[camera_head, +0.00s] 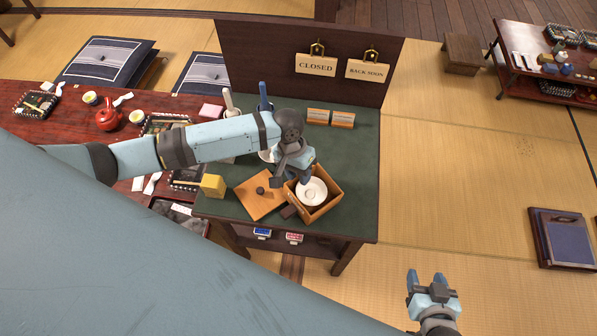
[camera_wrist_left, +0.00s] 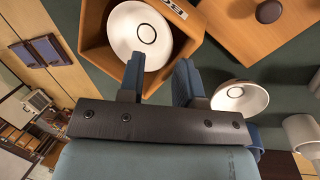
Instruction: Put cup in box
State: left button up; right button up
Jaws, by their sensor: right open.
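The open wooden box (camera_head: 325,207) stands at the front right of the green-topped table; its wall also shows in the wrist view (camera_wrist_left: 94,30). A round white dish (camera_head: 312,191) with a ring in its centre lies inside, also visible in the wrist view (camera_wrist_left: 140,35). A white cup-like piece (camera_wrist_left: 240,97) stands on the green top outside the box; my left arm partly hides it in the head view (camera_head: 265,156). My left gripper (camera_wrist_left: 160,70) is open over the box's edge, nothing visible between its fingers. My right gripper (camera_head: 430,279) is open and empty, off the table.
A wooden lid (camera_head: 258,197) with a dark knob lies left of the box. A yellow block (camera_head: 213,185) sits further left. A tall dark board (camera_head: 300,45) with signs closes the table's back. A white cylinder (camera_wrist_left: 301,130) stands near the cup-like piece.

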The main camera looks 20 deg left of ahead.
pick_arm(q)
jog(key=v, duration=1.3)
jog(key=shift+d+b, duration=0.15)
jog(key=shift+b, duration=0.15)
jog(key=s+d+f+t+h, duration=0.4)
jog(key=d+f+t, duration=0.2)
jog(key=d+f, duration=0.2)
jog(key=s+a+f+t, duration=0.1)
jog(key=s+t+y+p, duration=0.1)
jog(key=s, duration=0.1)
jog(key=s+a+f+t, duration=0.1)
jog(key=t, duration=0.1)
jog(key=shift+s+a+f+m+y, duration=0.2)
jog(key=shift+a+f+m+y, duration=0.1)
jog(key=shift+a, duration=0.05)
jog(key=s+a+f+m+t+y, duration=0.1)
jog(key=s+a+t+y, duration=0.1)
jog(key=s+a, duration=0.2)
jog(key=shift+s+a+t+p, duration=0.2)
jog(key=shift+s+t+p, duration=0.15)
jog(key=shift+s, duration=0.7)
